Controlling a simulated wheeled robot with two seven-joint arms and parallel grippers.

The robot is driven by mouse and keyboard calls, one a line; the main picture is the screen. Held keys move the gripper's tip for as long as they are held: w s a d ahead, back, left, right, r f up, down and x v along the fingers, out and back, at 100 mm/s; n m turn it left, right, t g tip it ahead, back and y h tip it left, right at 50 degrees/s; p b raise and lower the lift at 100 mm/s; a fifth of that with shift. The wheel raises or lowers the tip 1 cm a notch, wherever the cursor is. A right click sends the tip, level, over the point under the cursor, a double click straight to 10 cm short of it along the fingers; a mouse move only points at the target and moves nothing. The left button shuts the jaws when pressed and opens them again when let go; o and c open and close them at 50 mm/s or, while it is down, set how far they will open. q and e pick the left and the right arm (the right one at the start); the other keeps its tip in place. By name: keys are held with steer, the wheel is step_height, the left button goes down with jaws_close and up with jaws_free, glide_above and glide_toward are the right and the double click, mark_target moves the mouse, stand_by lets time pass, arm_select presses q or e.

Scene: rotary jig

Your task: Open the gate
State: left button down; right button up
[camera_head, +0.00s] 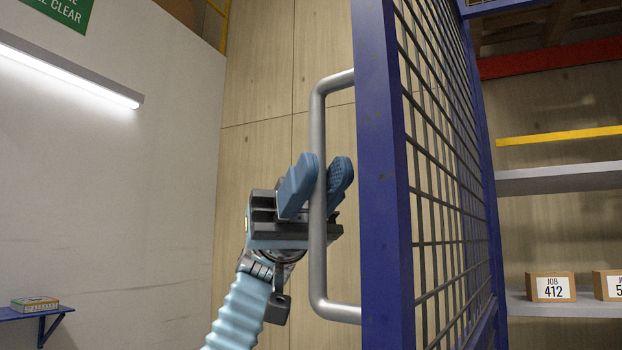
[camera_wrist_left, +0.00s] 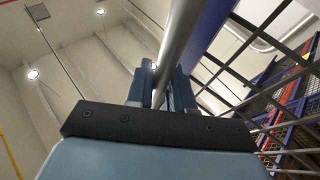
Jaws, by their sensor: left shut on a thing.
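The gate (camera_head: 379,180) is a blue metal frame with grey wire mesh, standing edge-on in the middle right of the head view. A grey tubular handle (camera_head: 317,120) sticks out from its left edge. My left gripper (camera_head: 323,178) is shut on the handle's upright bar, with one light-blue finger on each side. In the left wrist view the handle (camera_wrist_left: 178,45) runs up between the two fingers (camera_wrist_left: 163,85), with the gate's mesh on the right. My right gripper is in neither view.
Behind the gate at right are shelves (camera_head: 560,178) with cardboard boxes (camera_head: 550,287). A small blue wall shelf (camera_head: 38,313) holding a small box (camera_head: 35,304) is at lower left. A lit lamp (camera_head: 70,72) is on the white wall. The space left of the handle looks clear.

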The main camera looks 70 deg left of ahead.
arm_select(q)
steer(key=shift+s+a, duration=0.1)
steer(key=shift+a, duration=0.05)
steer(key=c, duration=1.1)
jaws_free()
steer(key=p+v, duration=0.2)
steer(key=v, duration=1.1)
steer(key=shift+a, duration=0.35)
steer(key=shift+f, duration=0.1)
